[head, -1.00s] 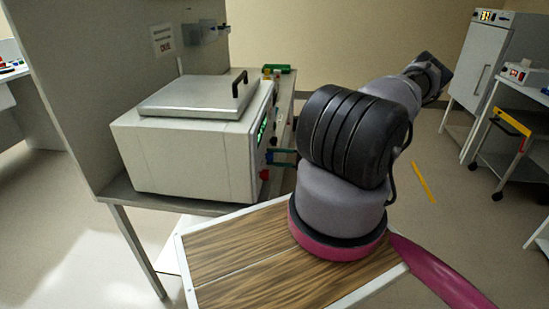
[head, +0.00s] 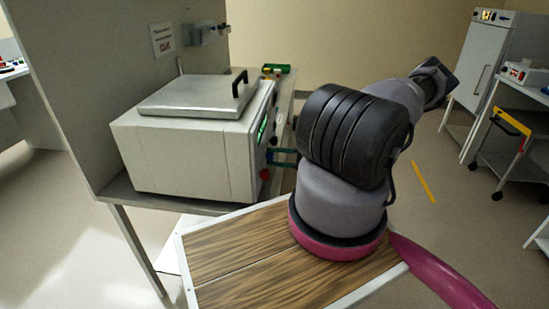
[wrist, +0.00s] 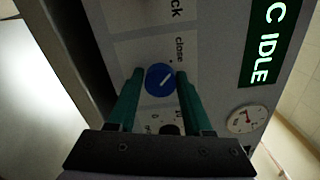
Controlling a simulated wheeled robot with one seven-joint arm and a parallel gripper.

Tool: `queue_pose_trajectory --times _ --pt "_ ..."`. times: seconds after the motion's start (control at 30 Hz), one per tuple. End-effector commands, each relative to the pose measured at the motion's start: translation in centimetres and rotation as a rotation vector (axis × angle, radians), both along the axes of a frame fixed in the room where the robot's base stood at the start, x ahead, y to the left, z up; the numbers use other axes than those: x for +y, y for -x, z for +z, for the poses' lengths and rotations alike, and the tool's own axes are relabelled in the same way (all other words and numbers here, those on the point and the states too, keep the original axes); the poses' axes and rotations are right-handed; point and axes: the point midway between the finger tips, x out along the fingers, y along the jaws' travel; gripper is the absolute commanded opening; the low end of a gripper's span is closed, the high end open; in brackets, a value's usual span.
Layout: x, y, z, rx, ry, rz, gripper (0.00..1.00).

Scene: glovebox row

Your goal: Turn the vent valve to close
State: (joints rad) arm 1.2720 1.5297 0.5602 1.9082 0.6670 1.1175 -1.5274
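The vent valve (wrist: 158,83) is a round blue knob with a white pointer line, on the pale front panel of the white lidded machine (head: 185,150). Its line slants up and to the right in the wrist view. The word "close" is printed above and right of the knob; lettering below it is partly hidden. My gripper (wrist: 160,76) has its two teal fingers on either side of the knob, with no clear gap visible. In the head view my gripper (head: 283,156) is at the panel's right side, partly hidden by my arm, and the knob cannot be made out.
A round gauge (wrist: 245,119) and a dark knob (wrist: 171,130) sit near the valve. A green display (wrist: 268,43) reads "IDLE". A red part (head: 265,174) is low on the panel. A grey partition (head: 85,90) stands at left. Open floor (head: 450,215) lies to the right.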

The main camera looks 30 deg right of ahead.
Motion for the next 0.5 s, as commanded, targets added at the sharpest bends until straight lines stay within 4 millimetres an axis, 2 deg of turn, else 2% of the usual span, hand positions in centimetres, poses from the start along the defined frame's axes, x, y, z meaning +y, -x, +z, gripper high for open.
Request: queue_pose_trajectory --times 0.07,0.37,0.5 --pt "0.0 0.0 0.0 0.0 0.0 -0.001 0.76" --pt "-0.1 0.0 0.0 0.0 -0.001 0.0 0.76" --pt "-1.1 0.6 0.0 0.0 0.001 -0.003 0.76"
